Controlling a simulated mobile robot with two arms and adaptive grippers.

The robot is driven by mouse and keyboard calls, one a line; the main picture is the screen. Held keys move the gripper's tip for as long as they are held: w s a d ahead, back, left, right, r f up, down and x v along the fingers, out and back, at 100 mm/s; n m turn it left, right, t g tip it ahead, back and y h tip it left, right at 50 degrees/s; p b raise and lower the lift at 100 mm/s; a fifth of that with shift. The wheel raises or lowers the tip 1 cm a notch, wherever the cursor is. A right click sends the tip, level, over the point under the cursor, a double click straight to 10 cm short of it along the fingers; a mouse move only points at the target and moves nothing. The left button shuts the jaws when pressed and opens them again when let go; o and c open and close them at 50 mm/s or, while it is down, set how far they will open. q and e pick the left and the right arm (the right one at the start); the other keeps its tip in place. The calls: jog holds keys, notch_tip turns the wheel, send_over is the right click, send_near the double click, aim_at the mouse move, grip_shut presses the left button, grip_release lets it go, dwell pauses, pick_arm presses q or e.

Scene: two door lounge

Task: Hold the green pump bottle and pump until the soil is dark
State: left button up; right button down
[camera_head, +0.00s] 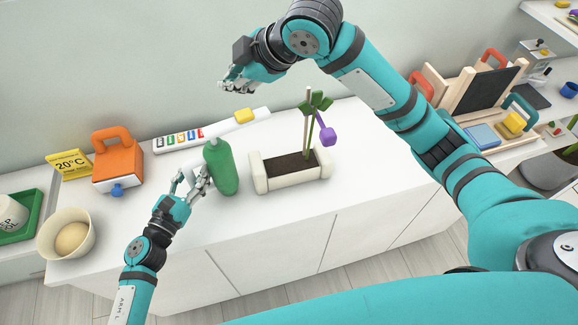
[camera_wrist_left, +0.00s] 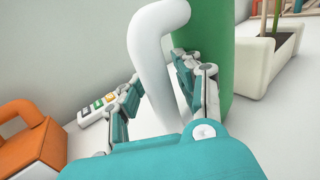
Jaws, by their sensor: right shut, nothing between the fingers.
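The green pump bottle (camera_head: 221,168) stands upright on the white counter; its green body (camera_wrist_left: 216,55) also shows in the left wrist view. A curved white handle (camera_wrist_left: 158,60) is beside it in that view. My left gripper (camera_head: 190,182) is at the bottle's left side, fingers spread, with the white handle between them and visible gaps beside it. The long white planter (camera_head: 262,179) stands just right of the bottle, holding brown soil (camera_head: 290,165) and a green plant (camera_head: 316,104) with a drooping purple flower (camera_head: 327,136). My right gripper (camera_head: 236,87) is shut and empty above the counter's back.
An orange-handled container (camera_head: 117,165), a yellow sign (camera_head: 68,164) and a bowl (camera_head: 60,226) with a round item stand at left. A white strip with coloured blocks (camera_head: 185,138) lies behind the bottle. Wooden racks (camera_head: 470,95) stand at right. The counter's front is clear.

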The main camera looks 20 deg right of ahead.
pick_arm(q)
jog(key=v, duration=1.2)
